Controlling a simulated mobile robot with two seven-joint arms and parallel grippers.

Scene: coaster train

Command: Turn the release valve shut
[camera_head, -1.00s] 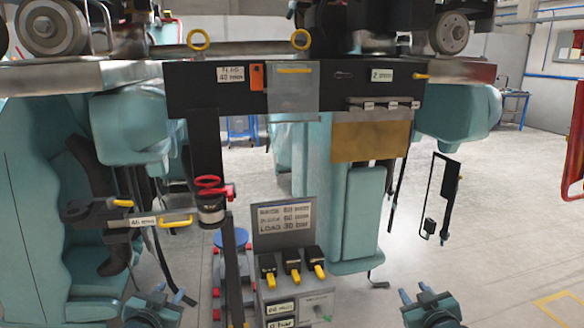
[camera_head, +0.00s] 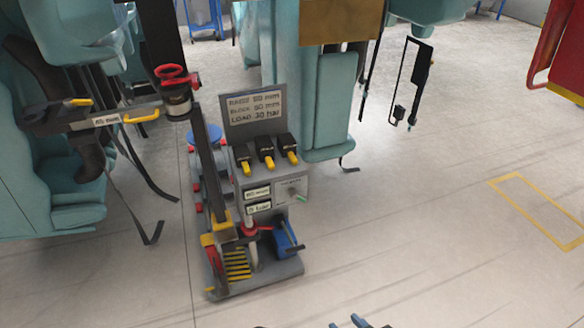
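A small lever knob with a green tip (camera_head: 298,197) sits on the right of the grey control box front, under a small label too blurred to read. It looks like the release valve. The control box (camera_head: 262,178) stands on the pump unit at the middle of the head view. My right gripper (camera_head: 346,322) shows only its blue fingertips at the bottom edge, apart and with nothing seen between them, well below and right of the valve. My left gripper's fingers are out of the picture.
A blue pedal-like block (camera_head: 284,236) and the base plate (camera_head: 262,280) lie below. A red ring handle (camera_head: 172,76) is at upper left. The floor (camera_head: 420,215) right is clear.

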